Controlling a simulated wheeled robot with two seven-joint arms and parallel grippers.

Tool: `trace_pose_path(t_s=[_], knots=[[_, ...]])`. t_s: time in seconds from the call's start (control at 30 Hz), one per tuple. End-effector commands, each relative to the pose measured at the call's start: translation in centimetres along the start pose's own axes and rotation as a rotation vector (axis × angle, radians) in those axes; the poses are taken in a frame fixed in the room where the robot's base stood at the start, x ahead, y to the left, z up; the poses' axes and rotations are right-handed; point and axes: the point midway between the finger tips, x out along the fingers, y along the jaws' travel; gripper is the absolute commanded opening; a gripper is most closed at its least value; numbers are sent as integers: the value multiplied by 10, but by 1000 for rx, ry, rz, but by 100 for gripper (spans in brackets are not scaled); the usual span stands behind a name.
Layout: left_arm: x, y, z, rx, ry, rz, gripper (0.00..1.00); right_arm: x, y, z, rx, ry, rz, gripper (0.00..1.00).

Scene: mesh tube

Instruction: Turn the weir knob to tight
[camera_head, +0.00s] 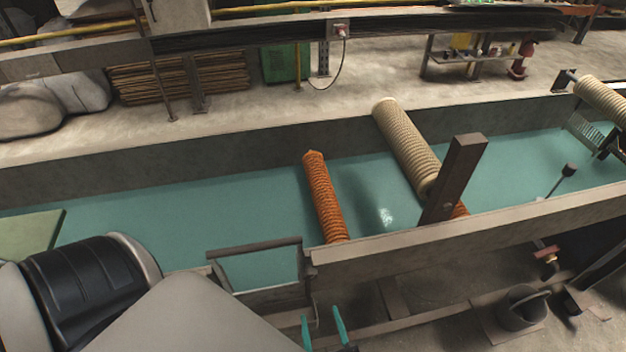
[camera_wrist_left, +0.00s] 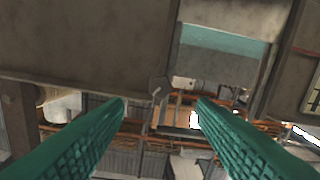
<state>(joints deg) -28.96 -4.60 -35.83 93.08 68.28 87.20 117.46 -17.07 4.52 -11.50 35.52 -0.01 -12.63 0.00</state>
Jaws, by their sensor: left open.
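The weir (camera_head: 255,247) looks like the framed gate in the near wall of the water trough, with a dark crossbar. In the left wrist view, a small dark knob with angular sides (camera_wrist_left: 158,86) sits at the lower edge of a grey panel, ahead of and between my fingers; it looks like the weir knob. I cannot read any tight mark. My left gripper (camera_head: 320,313) is open with teal fingers, below the trough's near edge. In the wrist view its fingers (camera_wrist_left: 161,101) are spread with nothing between the tips. My right gripper is not in view.
The trough holds teal water (camera_head: 190,210). An orange ribbed roller (camera_head: 325,195) and a beige ribbed roller (camera_head: 405,145) lie across it. A dark post (camera_head: 455,180) rises at the near beam (camera_head: 480,228). A bucket (camera_head: 522,308) stands at lower right.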

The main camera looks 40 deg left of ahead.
Motion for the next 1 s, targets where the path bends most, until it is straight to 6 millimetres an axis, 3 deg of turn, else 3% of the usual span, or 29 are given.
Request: trace_pose_path(t_s=[0.03, 0.2, 0.4, 0.83, 0.87, 1.0], knots=[[12, 2, -6, 1, 5, 3, 52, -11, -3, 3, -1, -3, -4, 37], [47, 2, -6, 5, 5, 4, 52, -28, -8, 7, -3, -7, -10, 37], [75, 2, -4, 5, 4, 4, 52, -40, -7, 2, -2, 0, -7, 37], [87, 0, 0, 5, 1, 3, 52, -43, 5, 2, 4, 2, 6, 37], [87, 0, 0, 5, 1, 3, 50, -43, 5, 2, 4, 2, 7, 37], [86, 1, 0, 6, 2, 4, 27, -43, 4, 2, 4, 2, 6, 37]])
